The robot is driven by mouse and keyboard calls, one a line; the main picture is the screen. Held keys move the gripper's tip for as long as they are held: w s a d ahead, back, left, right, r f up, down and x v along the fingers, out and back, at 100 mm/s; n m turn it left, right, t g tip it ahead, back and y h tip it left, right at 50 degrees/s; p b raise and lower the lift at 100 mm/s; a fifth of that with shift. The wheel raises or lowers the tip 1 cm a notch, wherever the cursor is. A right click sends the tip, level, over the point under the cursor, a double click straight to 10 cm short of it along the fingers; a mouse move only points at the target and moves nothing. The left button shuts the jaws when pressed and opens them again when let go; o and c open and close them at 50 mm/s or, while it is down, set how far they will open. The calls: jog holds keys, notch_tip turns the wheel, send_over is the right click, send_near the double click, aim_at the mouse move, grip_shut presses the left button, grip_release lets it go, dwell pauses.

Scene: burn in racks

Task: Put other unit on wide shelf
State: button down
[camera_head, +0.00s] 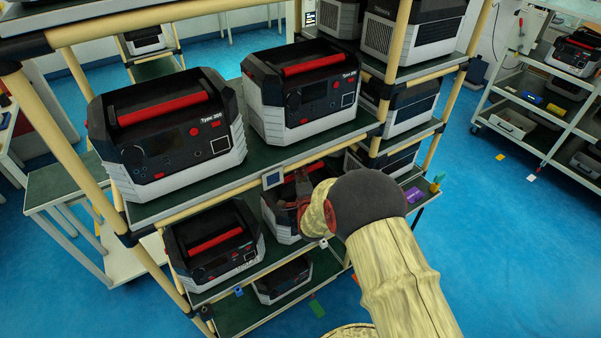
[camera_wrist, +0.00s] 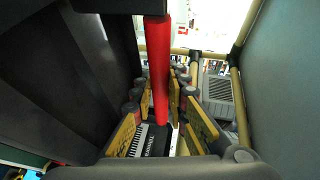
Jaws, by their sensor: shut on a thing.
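My gripper (camera_head: 304,198) reaches into the middle shelf of the yellow-post rack, over a black and grey unit (camera_head: 282,222) with a red handle. My arm hides much of that unit. In the wrist view, the red handle (camera_wrist: 158,75) runs between the yellow-padded fingers (camera_wrist: 163,125), which are shut on it. I cannot tell whether the unit is lifted off its shelf. Another unit (camera_head: 213,243) stands left of it on the same shelf.
A lower unit (camera_head: 283,279) stands beneath. A narrower rack section on the right holds grey units (camera_head: 412,38). A cart with shelves (camera_head: 520,125) stands far right. Blue floor (camera_head: 500,240) is open at right.

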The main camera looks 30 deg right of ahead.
jog(key=shift+w+d+r, duration=0.1)
jog(key=shift+w+r, duration=0.1)
jog(key=shift+r, duration=0.35)
jog(key=c, duration=2.2)
grip_release()
jog(key=shift+s+f, duration=0.2)
jog(key=shift+f, duration=0.35)
jog(key=o, duration=0.5)
jog(key=shift+c, duration=0.2)
jog(key=shift+s+r, duration=0.1)
jog(key=shift+r, duration=0.05)
jog(key=p+v, duration=0.3)
jog(key=v, duration=0.9)
